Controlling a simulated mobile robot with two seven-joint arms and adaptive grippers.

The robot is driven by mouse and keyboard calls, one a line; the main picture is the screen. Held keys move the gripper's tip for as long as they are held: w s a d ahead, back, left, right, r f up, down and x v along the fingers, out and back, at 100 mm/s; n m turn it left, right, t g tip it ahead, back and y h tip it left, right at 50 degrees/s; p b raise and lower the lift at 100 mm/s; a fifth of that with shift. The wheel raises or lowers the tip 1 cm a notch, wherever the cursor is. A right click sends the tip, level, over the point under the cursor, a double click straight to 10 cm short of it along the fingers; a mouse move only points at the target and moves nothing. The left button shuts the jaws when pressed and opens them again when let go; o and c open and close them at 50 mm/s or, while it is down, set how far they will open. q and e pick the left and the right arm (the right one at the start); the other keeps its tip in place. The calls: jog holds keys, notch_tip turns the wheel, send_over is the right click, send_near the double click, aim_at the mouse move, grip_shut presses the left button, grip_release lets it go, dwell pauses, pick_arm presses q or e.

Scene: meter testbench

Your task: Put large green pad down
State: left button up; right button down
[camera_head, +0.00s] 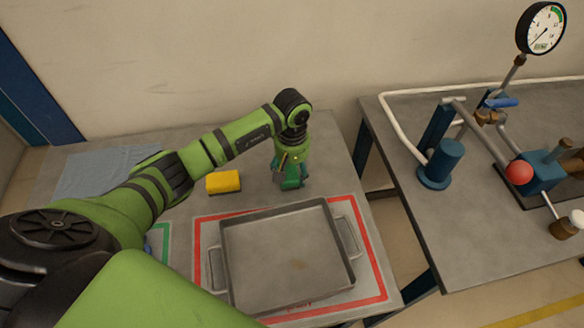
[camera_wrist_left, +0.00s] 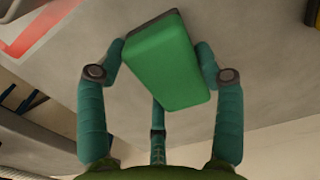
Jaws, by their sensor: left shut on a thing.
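The large green pad (camera_wrist_left: 166,62) is a green block with a dark grey edge, held between the fingers of my left gripper (camera_wrist_left: 162,70) in the left wrist view. In the head view my left gripper (camera_head: 290,172) points down over the table behind the tray, and the pad (camera_head: 292,180) is mostly hidden by the fingers. My left gripper is shut on the pad. I cannot tell if the pad touches the table. My right gripper is not in view.
A grey metal tray (camera_head: 240,240) with two handles lies inside a red outline (camera_head: 375,265). A yellow sponge (camera_head: 223,182) and a blue cloth (camera_head: 105,171) lie left of the gripper. A second table (camera_head: 470,235) with pipes and a gauge (camera_head: 541,28) stands right, across a gap.

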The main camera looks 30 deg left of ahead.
aim_at(292, 169)
pick_arm(q)
jog(key=shift+f+b, duration=0.2)
jog(key=shift+b, duration=0.1)
jog(key=o, duration=1)
jog(key=shift+r, duration=0.1)
jog(key=shift+r, duration=0.45)
notch_tip(292, 169, up, 11)
jog(key=shift+r+b, duration=0.2)
jog(key=shift+b, duration=0.8)
